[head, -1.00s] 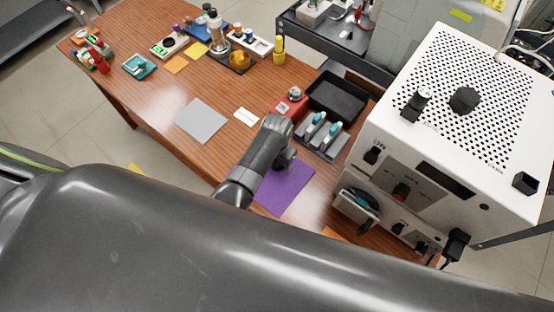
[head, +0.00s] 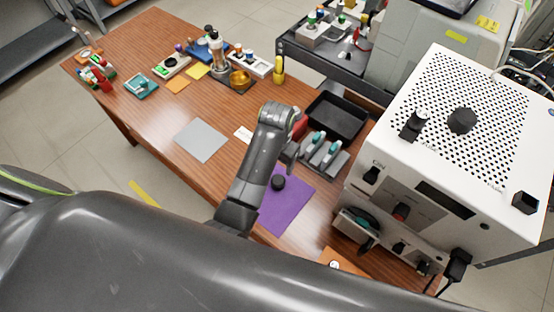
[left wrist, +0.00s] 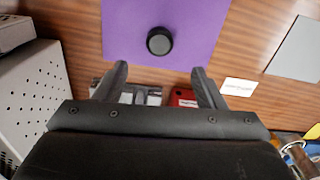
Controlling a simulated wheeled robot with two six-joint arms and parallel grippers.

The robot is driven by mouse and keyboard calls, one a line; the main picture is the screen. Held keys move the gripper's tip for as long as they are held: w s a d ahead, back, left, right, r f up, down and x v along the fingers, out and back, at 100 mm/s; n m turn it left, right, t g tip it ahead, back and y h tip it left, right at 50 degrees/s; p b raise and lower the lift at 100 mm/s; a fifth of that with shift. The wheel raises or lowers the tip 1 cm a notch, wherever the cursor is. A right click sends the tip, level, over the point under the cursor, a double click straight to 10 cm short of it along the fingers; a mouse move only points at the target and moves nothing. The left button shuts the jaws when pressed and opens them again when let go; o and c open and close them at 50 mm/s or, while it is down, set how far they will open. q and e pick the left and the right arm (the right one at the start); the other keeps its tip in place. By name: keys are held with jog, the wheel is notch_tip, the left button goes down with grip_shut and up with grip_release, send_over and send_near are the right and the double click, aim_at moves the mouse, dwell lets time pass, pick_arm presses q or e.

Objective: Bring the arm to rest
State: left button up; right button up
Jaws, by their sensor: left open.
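My left arm reaches over the wooden table in the head view, bent at the elbow, with its left gripper (head: 286,160) pointing down near the purple mat. In the left wrist view the left gripper (left wrist: 160,80) has its two fingers wide apart with nothing between them. A small black round object (head: 278,182) rests on the purple mat (head: 292,205); it also shows in the left wrist view (left wrist: 159,41), ahead of the fingertips and apart from them. My right gripper is not in view.
A white perforated machine (head: 470,130) stands at the right. A black tray (head: 337,116) and a grey holder with teal-topped items (head: 320,150) lie beyond the arm. A grey mat (head: 201,140) lies left of the arm. Bottles and small racks crowd the table's far end.

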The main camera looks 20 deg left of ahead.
pick_arm(q)
jog(key=shift+r, duration=0.1)
dwell(0.5)
jog(key=s+a+n+t, duration=0.2)
jog(key=s+a+n, duration=0.1)
jog(key=s+a, duration=0.9)
jog(key=s+a+r+t+y, duration=0.1)
jog(key=s+a+r, duration=0.15)
jog(key=s, duration=0.25)
jog(key=s+a+r+t+y, duration=0.1)
jog(key=s+a+r, duration=0.15)
jog(key=s, duration=0.35)
notch_tip(320, 180, down, 27)
jog(key=a+g+b, duration=0.1)
jog(key=g+b, duration=0.1)
jog(key=b, duration=0.2)
jog(key=s+d+f+h+b, duration=0.1)
jog(key=s+f+b, duration=0.1)
jog(key=s+f, duration=1.3)
notch_tip(320, 180, down, 4)
jog(key=shift+f+n+g, duration=0.15)
jog(key=shift+n+g, duration=0.15)
jog(key=shift+g, duration=0.1)
